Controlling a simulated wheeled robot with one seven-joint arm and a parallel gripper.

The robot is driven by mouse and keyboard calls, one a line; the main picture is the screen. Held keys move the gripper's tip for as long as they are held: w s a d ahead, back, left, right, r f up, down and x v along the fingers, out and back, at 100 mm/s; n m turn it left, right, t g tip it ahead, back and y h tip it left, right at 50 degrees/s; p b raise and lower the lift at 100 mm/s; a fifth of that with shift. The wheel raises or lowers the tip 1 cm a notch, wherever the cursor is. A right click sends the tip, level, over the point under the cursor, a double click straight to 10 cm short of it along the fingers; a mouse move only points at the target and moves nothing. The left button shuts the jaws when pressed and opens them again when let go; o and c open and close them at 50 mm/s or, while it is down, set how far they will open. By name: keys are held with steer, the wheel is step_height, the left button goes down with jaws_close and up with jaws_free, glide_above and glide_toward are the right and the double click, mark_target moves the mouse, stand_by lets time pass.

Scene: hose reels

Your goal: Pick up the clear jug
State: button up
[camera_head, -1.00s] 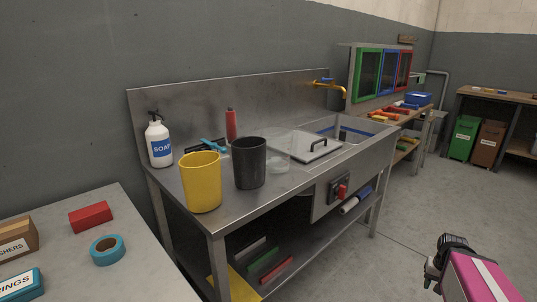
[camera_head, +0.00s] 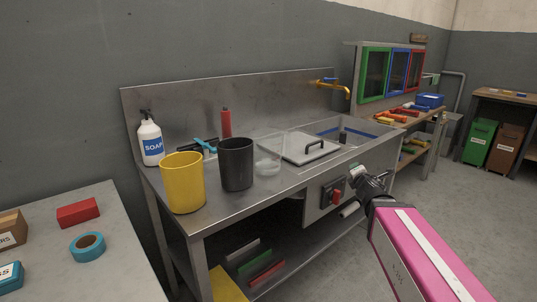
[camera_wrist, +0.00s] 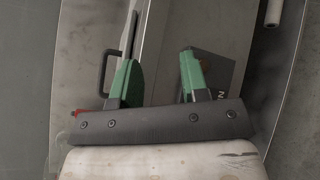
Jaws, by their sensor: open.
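The clear jug (camera_head: 268,155) is see-through and stands on the steel counter, just right of and partly behind a black cup (camera_head: 236,164). The cup hides part of its left side. My gripper (camera_head: 358,178) is in front of the sink's front edge, to the right of the jug and well apart from it. In the wrist view its two green fingers (camera_wrist: 158,72) are spread with nothing between them. I cannot make out the jug in the wrist view.
A yellow cup (camera_head: 183,183) stands left of the black one. A lid with a black handle (camera_head: 312,150) lies right of the jug. A soap bottle (camera_head: 150,141) and red bottle (camera_head: 226,123) stand behind. A brass tap (camera_head: 333,87) juts from the backsplash.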

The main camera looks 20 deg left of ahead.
steer(key=s+a+r+n+g+y, duration=0.1)
steer(key=s+a+r+n+y, duration=0.15)
steer(key=a+n, duration=0.25)
steer(key=s+a+r+n+y, duration=0.2)
steer(key=a+r+n+y, duration=0.1)
steer(key=a+n+y, duration=0.15)
steer(key=n+g+y, duration=0.3)
steer(key=n+g, duration=0.2)
steer(key=n, duration=0.5)
glide_toward(288, 154)
steer(key=shift+w+d+r, duration=0.1)
steer(key=shift+w+r, duration=0.2)
steer(key=shift+r, duration=0.3)
steer(key=shift+w+d+r, duration=0.15)
steer(key=shift+w+r, duration=0.1)
steer(key=shift+r, duration=0.3)
steer(key=x, duration=1)
steer(key=shift+s+a, duration=0.1)
steer(key=shift+a, duration=0.4)
jaws_close()
